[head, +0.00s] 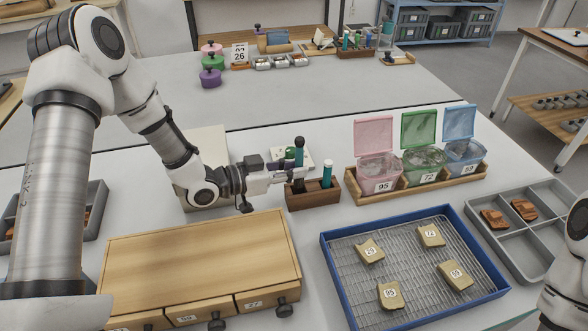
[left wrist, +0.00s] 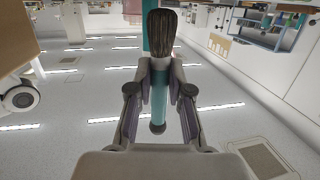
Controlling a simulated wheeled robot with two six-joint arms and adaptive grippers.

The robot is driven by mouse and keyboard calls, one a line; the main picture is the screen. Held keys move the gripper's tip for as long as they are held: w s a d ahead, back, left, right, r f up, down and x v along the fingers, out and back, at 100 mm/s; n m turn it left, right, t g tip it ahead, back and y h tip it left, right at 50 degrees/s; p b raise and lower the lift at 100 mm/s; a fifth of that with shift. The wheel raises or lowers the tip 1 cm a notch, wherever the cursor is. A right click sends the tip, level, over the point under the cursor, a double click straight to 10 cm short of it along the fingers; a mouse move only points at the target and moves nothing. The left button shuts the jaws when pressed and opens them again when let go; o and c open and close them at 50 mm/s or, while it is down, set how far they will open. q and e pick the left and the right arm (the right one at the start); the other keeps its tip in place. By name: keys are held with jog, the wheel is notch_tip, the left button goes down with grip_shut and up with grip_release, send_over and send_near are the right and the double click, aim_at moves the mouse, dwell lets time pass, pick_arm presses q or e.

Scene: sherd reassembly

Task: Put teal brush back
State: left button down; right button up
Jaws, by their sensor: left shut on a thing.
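My left gripper (head: 297,177) is shut on the teal brush (head: 299,144), at the left end of a small dark wooden holder (head: 318,196). The brush is roughly upright, its teal handle end up. In the left wrist view, the fingers (left wrist: 160,95) close on its teal handle (left wrist: 158,105), with dark bristles (left wrist: 160,35) beyond them. Whether the bristles are inside the holder or just above it is hidden. Another teal-handled tool (head: 327,173) stands in the holder's right part. My right gripper is out of view.
A wooden rack (head: 420,190) with pink, green and blue lidded boxes stands right of the holder. A blue tray (head: 335,270) with several numbered sherds lies in front. A wooden drawer cabinet (head: 200,255) is front left, and a grey compartment tray (head: 520,240) is right.

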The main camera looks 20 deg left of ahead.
pick_arm(q)
jog(key=shift+f+b, duration=0.5)
jog(key=shift+f, duration=0.1)
jog(key=c, duration=1.1)
grip_release()
jog(key=shift+r, duration=0.1)
jog(key=shift+r, duration=0.2)
jog(key=shift+r+p, duration=0.6)
jog(key=shift+p, duration=0.1)
jog(key=p+v, duration=0.1)
jog(key=v, duration=0.6)
jog(key=shift+s+f, duration=0.15)
jog(key=shift+s, duration=0.1)
jog(key=shift+a, duration=0.1)
